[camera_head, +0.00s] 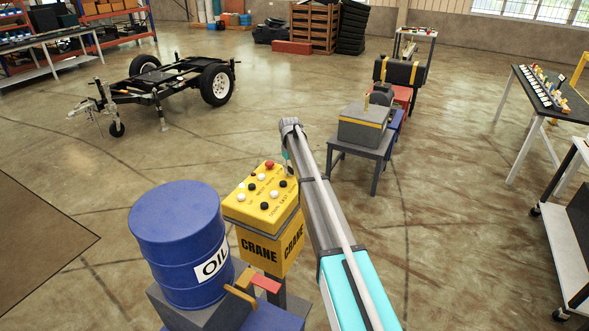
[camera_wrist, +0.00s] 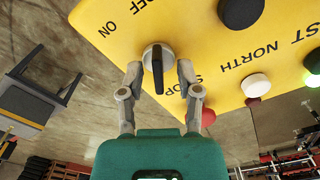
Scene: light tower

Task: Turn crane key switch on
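The crane control box (camera_head: 262,195) is yellow, with several buttons on its sloped top, and stands left of my arm. In the wrist view its yellow panel (camera_wrist: 205,55) fills the upper part. The key switch (camera_wrist: 157,68) has a silver round base and a black handle, roughly upright in the picture. The words OFF, ON and STOP are printed around it. My gripper (camera_wrist: 160,69) is open, with one finger on each side of the switch. The fingertips are close to its base, and I cannot tell whether they touch. In the head view my arm hides most of the gripper.
A blue oil drum (camera_head: 178,240) stands just left of the control box. A grey table (camera_head: 358,147) bearing a grey box is beyond my arm. A red button (camera_wrist: 208,117) and a white button (camera_wrist: 255,86) sit near the right finger.

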